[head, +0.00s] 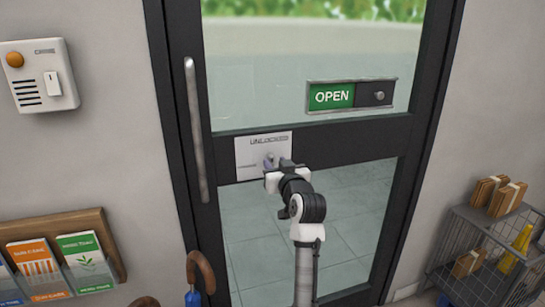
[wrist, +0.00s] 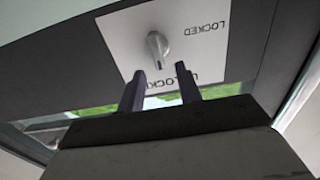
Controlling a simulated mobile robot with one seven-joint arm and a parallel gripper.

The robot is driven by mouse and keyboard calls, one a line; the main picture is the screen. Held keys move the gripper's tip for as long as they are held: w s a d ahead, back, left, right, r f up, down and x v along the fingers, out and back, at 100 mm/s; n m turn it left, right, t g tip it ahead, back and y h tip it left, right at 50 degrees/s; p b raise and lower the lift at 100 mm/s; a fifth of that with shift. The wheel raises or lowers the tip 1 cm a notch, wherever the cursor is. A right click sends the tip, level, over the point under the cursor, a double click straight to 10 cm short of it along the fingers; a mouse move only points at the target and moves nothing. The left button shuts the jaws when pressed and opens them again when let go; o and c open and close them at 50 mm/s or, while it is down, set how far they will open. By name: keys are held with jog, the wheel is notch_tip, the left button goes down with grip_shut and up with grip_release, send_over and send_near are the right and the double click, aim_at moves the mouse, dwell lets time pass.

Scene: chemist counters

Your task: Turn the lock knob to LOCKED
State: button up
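The lock plate (head: 250,145) is a pale square on the door's middle rail, with UNLOCKED along its top in the head view. The grey lock knob (wrist: 157,48) shows clearly in the wrist view, where the plate (wrist: 125,30) appears turned over. Its bar points toward the UNLOCKED word, partly hidden by my fingers; the LOCKED word is off to the side. My gripper (wrist: 161,70) is open, its two dark fingers apart with the knob's tip between them in the picture. Whether they touch the knob I cannot tell. In the head view my gripper (head: 277,170) is at the plate, partly covering the knob.
A long vertical door handle (head: 196,130) is left of the plate. An OPEN sign (head: 332,97) with a slider is above right. A leaflet rack (head: 95,225) and umbrella handle (head: 203,268) are lower left; a wire basket (head: 480,240) is lower right.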

aim_at(272, 159)
jog(key=shift+x, duration=1.6)
grip_shut()
